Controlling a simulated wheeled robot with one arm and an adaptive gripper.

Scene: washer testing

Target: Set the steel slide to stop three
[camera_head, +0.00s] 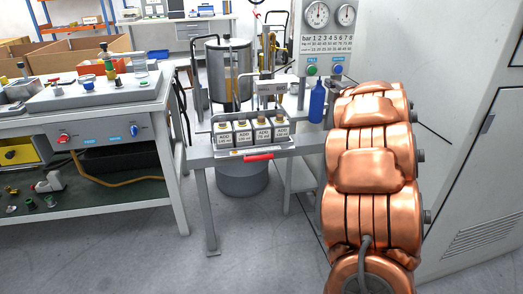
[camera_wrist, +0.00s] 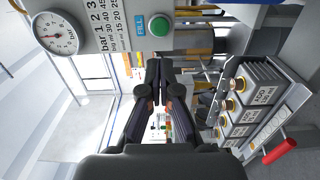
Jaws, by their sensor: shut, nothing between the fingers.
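My gripper (camera_wrist: 159,68) shows in the wrist view with its two dark fingers together and nothing between them. In the head view my copper arm reaches toward the bench and my gripper cannot be made out. I cannot pick out the steel slide or its stops for certain. A small grey block with a label (camera_head: 271,88) stands above the tray in the head view; I cannot tell if it is the slide. The steel tray (camera_head: 217,155) holds several bottles marked ADD and has a red handle (camera_head: 258,157), also seen in the wrist view (camera_wrist: 280,151).
A blue bottle (camera_head: 317,103) stands beside the tray. A steel tank (camera_head: 229,70) is behind. Another bench (camera_head: 100,97) is left; floor between is clear.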

